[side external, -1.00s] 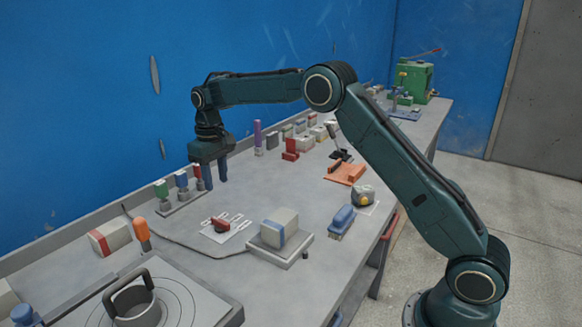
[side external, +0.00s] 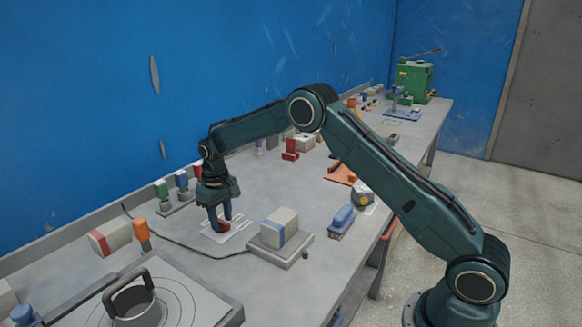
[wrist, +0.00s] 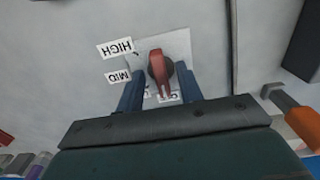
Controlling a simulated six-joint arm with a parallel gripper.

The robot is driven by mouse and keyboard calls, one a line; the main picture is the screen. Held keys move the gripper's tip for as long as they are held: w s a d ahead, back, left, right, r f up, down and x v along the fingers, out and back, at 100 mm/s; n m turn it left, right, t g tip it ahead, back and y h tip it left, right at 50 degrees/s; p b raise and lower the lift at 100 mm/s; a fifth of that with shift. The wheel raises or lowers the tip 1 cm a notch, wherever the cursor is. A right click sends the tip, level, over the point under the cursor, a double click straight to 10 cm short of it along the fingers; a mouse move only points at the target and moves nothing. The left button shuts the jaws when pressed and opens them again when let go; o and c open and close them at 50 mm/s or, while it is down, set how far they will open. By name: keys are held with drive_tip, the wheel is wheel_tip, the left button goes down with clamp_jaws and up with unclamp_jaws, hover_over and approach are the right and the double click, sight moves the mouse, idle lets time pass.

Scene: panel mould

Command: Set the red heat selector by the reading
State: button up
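The red heat selector (side external: 222,228) sits on a white label plate (side external: 240,229) on the bench. In the wrist view the red selector (wrist: 159,69) is an elongated knob, its narrow end toward the bottom of the picture. Labels HIGH (wrist: 117,48) and MID (wrist: 118,76) appear upside down on its left; lower labels are partly hidden by my gripper. My gripper (side external: 219,218) points down over the selector, its two blue fingers on either side of the knob. Gaps show between fingers and knob in the wrist view, so it is open. I cannot make out a reading.
A white block with a blue band stands on a grey platform (side external: 283,253) to the right. Coloured-top posts (side external: 182,184) stand behind my gripper. A blue brush (side external: 341,220) lies farther right.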

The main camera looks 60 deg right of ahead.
drive_tip(key=shift+f, duration=0.35)
clamp_jaws()
drive_tip(key=shift+m, duration=0.3)
drive_tip(key=m, duration=0.4)
drive_tip(key=shift+a, duration=0.15)
drive_tip(key=m, duration=0.4)
drive_tip(key=shift+w+a, duration=0.1)
idle(0.3)
